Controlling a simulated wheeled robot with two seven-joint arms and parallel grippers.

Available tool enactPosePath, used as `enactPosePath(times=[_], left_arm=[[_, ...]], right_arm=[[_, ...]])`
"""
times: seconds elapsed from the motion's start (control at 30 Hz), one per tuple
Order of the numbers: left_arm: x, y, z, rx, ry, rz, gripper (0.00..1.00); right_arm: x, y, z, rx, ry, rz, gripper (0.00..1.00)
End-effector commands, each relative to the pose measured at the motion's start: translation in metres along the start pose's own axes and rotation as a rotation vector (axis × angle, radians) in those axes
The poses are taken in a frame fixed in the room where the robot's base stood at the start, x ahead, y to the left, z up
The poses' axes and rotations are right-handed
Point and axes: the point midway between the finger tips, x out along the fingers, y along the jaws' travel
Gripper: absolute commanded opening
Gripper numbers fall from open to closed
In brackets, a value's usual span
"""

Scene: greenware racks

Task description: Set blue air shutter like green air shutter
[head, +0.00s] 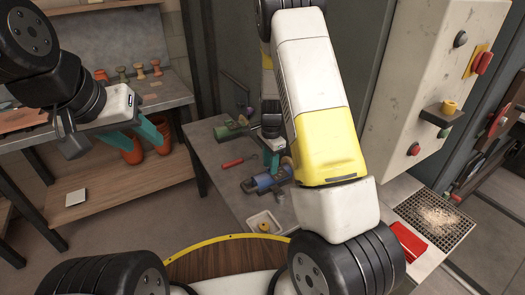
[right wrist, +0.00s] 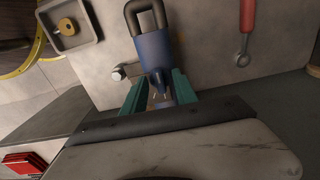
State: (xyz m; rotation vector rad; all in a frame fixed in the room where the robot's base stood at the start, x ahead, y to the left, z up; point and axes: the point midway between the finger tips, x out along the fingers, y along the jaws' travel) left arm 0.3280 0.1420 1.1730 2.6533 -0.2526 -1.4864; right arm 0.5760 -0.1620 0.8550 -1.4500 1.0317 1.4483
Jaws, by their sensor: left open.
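The blue air shutter assembly (head: 265,182) lies on the grey bench, and it also shows in the right wrist view (right wrist: 154,48) with a dark loop at its far end. The green air shutter assembly (head: 228,131) lies further back on the same bench. My right gripper (head: 274,160) is down at the blue assembly; in the right wrist view its teal fingers (right wrist: 160,95) stand on either side of the blue part. Whether they touch it is not clear. My left gripper (head: 112,135) is open and empty, far left of both assemblies.
A red-handled tool (head: 236,162) lies between the assemblies. A pale tray (head: 251,226) holding a brass ring (right wrist: 68,28) is at the bench's front. A control box (head: 440,70) stands right.

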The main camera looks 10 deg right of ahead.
Motion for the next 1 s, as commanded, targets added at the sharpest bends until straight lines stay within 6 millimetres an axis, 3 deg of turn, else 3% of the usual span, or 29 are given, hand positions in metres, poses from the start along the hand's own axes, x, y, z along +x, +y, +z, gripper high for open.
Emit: enactPosePath(times=[0.27,0.7,1.0], left_arm=[[0.000,0.000,0.000,0.000,0.000,0.000,0.45],[0.000,0.000,0.000,0.000,0.000,0.000,0.45],[0.000,0.000,0.000,0.000,0.000,0.000,0.45]], right_arm=[[-0.006,0.000,0.000,-0.001,0.000,0.000,0.35],[-0.071,0.000,0.000,-0.001,0.000,-0.001,0.35],[-0.078,0.000,0.000,-0.001,0.000,0.001,0.35]])
